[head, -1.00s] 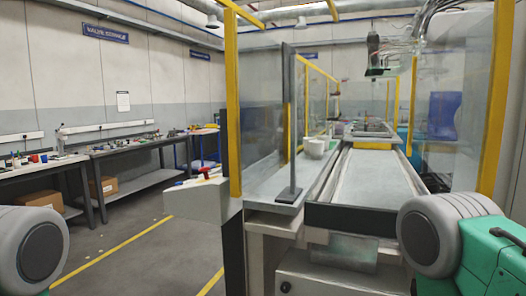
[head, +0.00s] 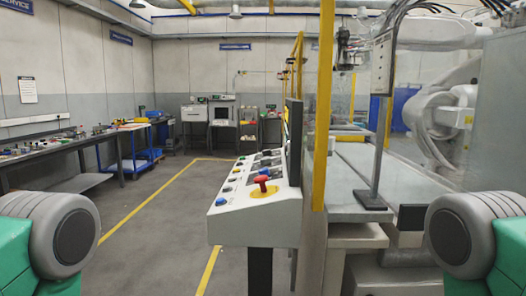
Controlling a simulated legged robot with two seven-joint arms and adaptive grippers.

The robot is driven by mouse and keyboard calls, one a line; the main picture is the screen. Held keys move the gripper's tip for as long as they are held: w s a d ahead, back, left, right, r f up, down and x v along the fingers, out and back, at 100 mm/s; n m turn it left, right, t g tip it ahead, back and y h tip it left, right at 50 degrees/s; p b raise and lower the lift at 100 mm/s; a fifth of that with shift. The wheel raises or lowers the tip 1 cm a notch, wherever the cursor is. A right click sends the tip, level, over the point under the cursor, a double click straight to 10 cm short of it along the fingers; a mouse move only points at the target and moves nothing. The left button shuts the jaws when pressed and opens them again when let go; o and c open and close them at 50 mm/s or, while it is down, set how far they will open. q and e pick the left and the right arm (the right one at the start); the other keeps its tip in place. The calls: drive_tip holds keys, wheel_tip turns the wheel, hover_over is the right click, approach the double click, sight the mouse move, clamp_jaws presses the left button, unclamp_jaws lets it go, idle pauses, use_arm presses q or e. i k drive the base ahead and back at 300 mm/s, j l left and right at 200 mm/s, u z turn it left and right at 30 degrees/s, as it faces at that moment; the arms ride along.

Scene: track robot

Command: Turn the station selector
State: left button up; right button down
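A white control console (head: 255,225) stands ahead of me on a dark post. Its sloped top carries a red control on a yellow base (head: 263,185), a blue button (head: 221,202) at the near left, and several more small blue, green and dark controls farther back. I cannot tell which control is the station selector. Neither gripper is in view; only grey and green parts of my own arms show at the lower left and lower right, both well apart from the console.
A yellow post (head: 323,110) with clear panels and a conveyor (head: 405,172) stand right of the console. A white robot arm (head: 440,112) is behind. Workbenches (head: 50,152) line the left wall. Open floor with yellow lines (head: 165,205) lies left of the console.

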sight(267, 152)
drive_tip(key=i+j+z, duration=0.25)
drive_tip(key=j+z, duration=0.25)
drive_tip(key=j, duration=0.2)
drive_tip(key=i+j+z, duration=0.15)
drive_tip(key=j+z, duration=0.15)
drive_tip(key=j, duration=0.1)
